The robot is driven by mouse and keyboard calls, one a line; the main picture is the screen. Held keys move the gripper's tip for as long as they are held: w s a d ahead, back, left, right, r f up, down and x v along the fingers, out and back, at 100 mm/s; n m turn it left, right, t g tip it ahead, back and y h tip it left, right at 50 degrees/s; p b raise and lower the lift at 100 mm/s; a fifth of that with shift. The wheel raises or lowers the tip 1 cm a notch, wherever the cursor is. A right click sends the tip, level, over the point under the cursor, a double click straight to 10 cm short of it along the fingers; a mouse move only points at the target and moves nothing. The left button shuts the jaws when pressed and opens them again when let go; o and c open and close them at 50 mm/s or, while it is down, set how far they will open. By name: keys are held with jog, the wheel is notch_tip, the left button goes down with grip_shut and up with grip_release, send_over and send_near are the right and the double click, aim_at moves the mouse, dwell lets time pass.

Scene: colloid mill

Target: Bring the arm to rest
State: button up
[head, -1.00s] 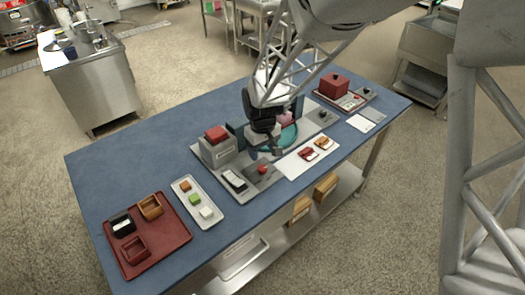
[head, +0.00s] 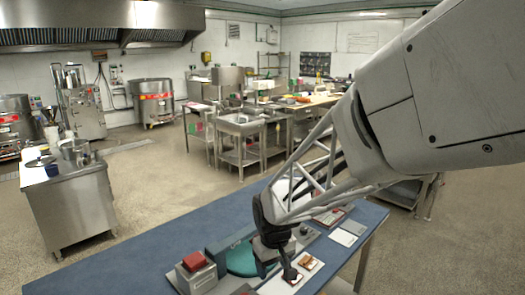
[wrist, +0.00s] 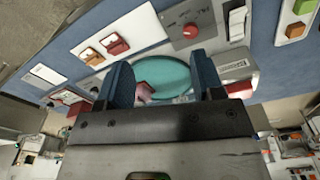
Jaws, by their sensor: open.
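My gripper (head: 274,262) hangs over the grey machine on the blue table (head: 130,255) in the head view, with my arm coming in from the upper right. In the wrist view its two blue fingers (wrist: 164,84) stand wide apart with nothing held between them. Beyond the fingers is a teal round plate (wrist: 168,74), with a small pink thing (wrist: 146,94) on or near it. The teal plate also shows just left of my gripper in the head view (head: 240,262).
A grey box with a red top (head: 194,262) stands left of my gripper. A red knob (wrist: 190,31) and a white panel with orange and red pieces (wrist: 116,44) lie around the plate. A steel cabinet (head: 75,205) stands beyond the table at left.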

jog(key=s+d+r+m, duration=0.2)
jog(key=s+d+r, duration=0.2)
jog(key=s, duration=0.3)
jog(key=s+d+r+m+t, duration=0.1)
jog(key=s+d+r+m, duration=0.1)
jog(key=s+d+r, duration=0.2)
jog(key=s+d+r+m, duration=0.1)
jog(key=s+d+r, duration=0.3)
jog(key=s+d, duration=0.3)
jog(key=s, duration=0.4)
jog(key=shift+d+m+t, duration=0.35)
jog(key=shift+m+t, duration=0.05)
